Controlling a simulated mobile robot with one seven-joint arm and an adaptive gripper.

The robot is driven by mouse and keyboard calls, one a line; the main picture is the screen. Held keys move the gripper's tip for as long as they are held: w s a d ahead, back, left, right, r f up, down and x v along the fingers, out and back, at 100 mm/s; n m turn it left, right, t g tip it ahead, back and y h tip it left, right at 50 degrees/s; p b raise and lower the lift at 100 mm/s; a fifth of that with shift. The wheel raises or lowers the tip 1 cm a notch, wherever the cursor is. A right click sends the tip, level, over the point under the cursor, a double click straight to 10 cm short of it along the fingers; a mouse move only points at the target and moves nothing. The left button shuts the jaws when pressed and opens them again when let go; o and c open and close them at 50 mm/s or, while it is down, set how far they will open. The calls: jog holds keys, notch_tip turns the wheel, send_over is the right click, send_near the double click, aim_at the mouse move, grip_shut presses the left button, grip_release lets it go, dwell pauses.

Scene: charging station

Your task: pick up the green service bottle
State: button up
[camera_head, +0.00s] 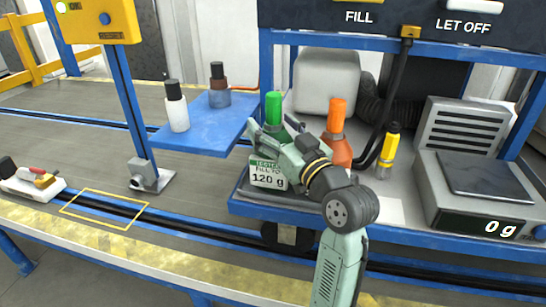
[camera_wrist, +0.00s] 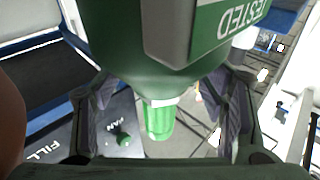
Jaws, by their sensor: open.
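The green service bottle shows its bright green cap (camera_head: 273,106) above my gripper (camera_head: 274,130) in the head view; most of its body is hidden by the gripper. In the wrist view the dark green bottle (camera_wrist: 118,45) fills the upper middle, with its cap below it in the picture. My gripper (camera_wrist: 162,110) is open, one finger on each side of the bottle. I cannot tell whether the fingers touch it. A card reading "TESTED FILL TO 120 g" (camera_head: 268,174) is just below the gripper; its lettering also shows upside down in the wrist view (camera_wrist: 240,22).
An orange bottle (camera_head: 337,135) stands close on the right, with a yellow bottle (camera_head: 390,150) beyond it. A scale (camera_head: 480,190) reading 0 g is at the right. A blue shelf (camera_head: 205,135) at the left holds a white bottle (camera_head: 177,112) and a brown-and-blue one (camera_head: 218,88).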

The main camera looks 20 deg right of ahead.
jog(key=shift+c, duration=0.2)
grip_shut()
dwell(0.7)
